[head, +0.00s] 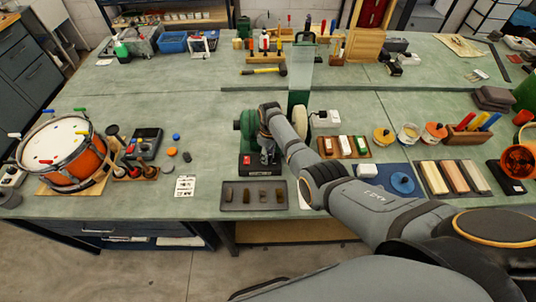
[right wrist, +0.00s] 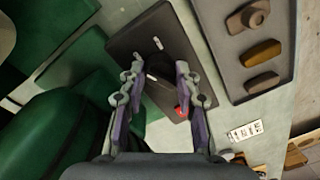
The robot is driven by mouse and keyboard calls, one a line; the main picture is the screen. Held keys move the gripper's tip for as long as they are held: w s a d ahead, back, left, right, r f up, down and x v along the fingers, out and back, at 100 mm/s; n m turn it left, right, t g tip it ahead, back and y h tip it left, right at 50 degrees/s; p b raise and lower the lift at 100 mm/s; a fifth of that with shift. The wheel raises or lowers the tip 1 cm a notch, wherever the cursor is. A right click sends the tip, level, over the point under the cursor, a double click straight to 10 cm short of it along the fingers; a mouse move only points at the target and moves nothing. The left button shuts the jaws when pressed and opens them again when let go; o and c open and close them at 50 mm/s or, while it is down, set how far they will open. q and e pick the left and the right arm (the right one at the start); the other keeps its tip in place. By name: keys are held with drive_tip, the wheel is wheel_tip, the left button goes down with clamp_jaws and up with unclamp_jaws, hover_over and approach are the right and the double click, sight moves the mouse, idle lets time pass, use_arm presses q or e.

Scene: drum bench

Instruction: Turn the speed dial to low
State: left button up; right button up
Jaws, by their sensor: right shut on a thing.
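The speed dial (right wrist: 157,71) is a dark knob on the black front plate (right wrist: 130,45) of a green machine (head: 245,122); a short white mark shows near it. My right gripper (right wrist: 158,76) has one finger on each side of the dial and is shut on it. In the head view the right gripper (head: 267,154) points down at the machine's front and hides the dial. Which setting the dial points at cannot be read. My left gripper is not in view.
A red switch (head: 247,160) sits beside the dial. A tray of several brown blocks (head: 230,206) lies just in front of the machine. A printed card (head: 185,186) lies to its left, with a drum (head: 62,150) farther left. A wooden rack (head: 328,154) stands to the right.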

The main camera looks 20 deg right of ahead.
drive_tip(key=n, duration=0.6)
drive_tip(key=shift+w+r+p, duration=0.15)
drive_tip(key=shift+p, duration=0.15)
drive_tip(key=n, duration=0.6)
drive_tip(key=shift+a+h+p, duration=0.1)
drive_tip(key=shift+h+p, duration=0.2)
drive_tip(key=shift+n, duration=0.3)
drive_tip(key=o, duration=1)
drive_tip(key=shift+o, duration=0.7)
wheel_tip(320, 180, up, 12)
drive_tip(key=shift+w, duration=0.25)
